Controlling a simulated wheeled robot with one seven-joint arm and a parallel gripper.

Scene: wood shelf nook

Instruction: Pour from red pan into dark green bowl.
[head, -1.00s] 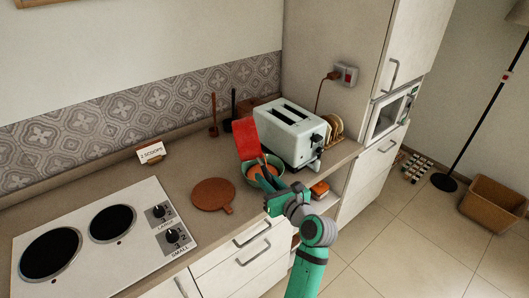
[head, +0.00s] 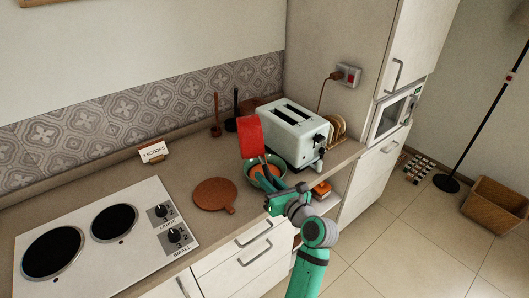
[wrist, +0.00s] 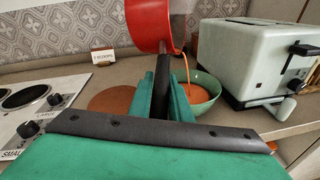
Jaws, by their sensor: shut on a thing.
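The red pan (head: 250,138) is held tilted steeply on its side above the counter, and it also shows in the wrist view (wrist: 148,28). My gripper (head: 273,194) is shut on the pan's dark handle (wrist: 162,75). The dark green bowl (wrist: 206,88) stands on the counter below the pan, with orange contents inside. In the wrist view a thin orange stream (wrist: 187,68) runs from the pan's rim down into the bowl. The pan's inside is mostly hidden. In the head view the bowl (head: 281,180) is partly covered by the pan handle and my gripper.
A pale green toaster (head: 293,135) stands close to the right of the bowl. A round brown board (head: 214,194) lies to the left, then the stove (head: 95,240). A small sign reading "2 SCOOPS" (head: 153,151) stands against the back wall. Wooden and black utensils stand behind.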

